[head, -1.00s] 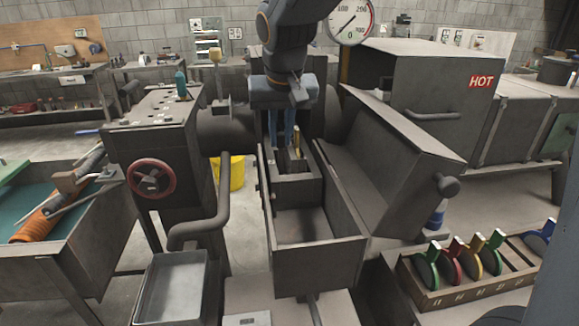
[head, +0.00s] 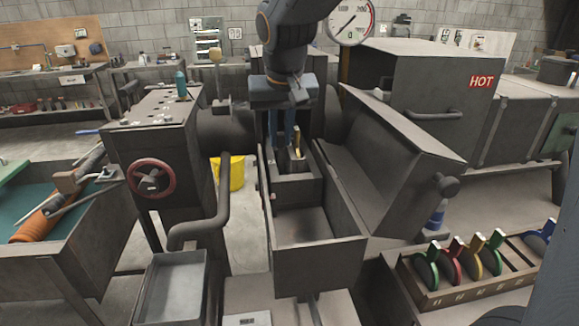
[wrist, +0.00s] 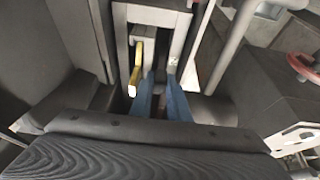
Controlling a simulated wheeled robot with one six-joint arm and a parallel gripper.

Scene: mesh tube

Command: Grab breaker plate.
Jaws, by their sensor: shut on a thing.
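My gripper (head: 281,142) points down with its two blue fingers in the narrow slot at the back of the grey open-topped trough. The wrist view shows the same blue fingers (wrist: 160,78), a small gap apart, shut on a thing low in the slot. I take this to be the breaker plate; the fingers and slot walls hide nearly all of it, so its shape cannot be told. A yellow handle (head: 297,138) stands upright just right of the fingers; in the wrist view the yellow handle (wrist: 136,72) is on their left, apart from them.
The trough's walls (head: 318,262) stand close around my gripper. A sloping grey hood (head: 395,165) and a box marked HOT (head: 430,90) are at right. A red handwheel (head: 151,180) is at left. A rack (head: 470,285) holds several coloured discs at lower right.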

